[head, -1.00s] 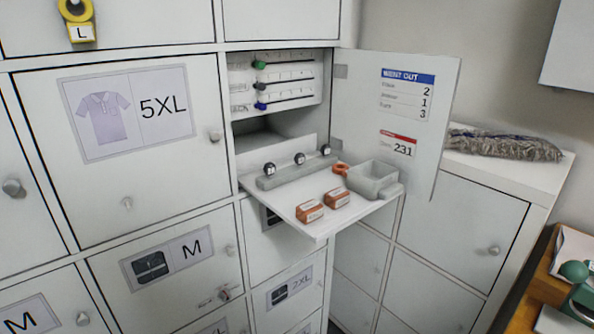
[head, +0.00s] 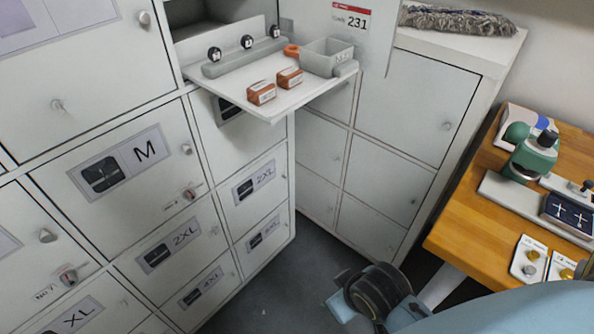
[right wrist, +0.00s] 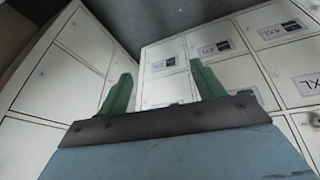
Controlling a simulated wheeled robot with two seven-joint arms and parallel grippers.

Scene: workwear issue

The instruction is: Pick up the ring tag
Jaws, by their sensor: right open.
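An orange ring (head: 291,50) lies on the fold-down shelf (head: 285,103) of the open locker, against the left side of a small grey bin (head: 328,57). I cannot tell whether a tag is attached to it. My right gripper (right wrist: 161,78) shows in the right wrist view with its two green fingers apart and nothing between them, facing locker doors. In the head view only part of my right arm shows at the bottom, low and away from the shelf. My left gripper is not in view.
Two orange-brown boxes (head: 275,87) and a grey rail (head: 240,60) with dark round knobs are on the shelf. The open locker door (head: 375,50) stands right of the bin. A wooden bench (head: 470,225) with a green device (head: 530,158) is at right. Floor between is clear.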

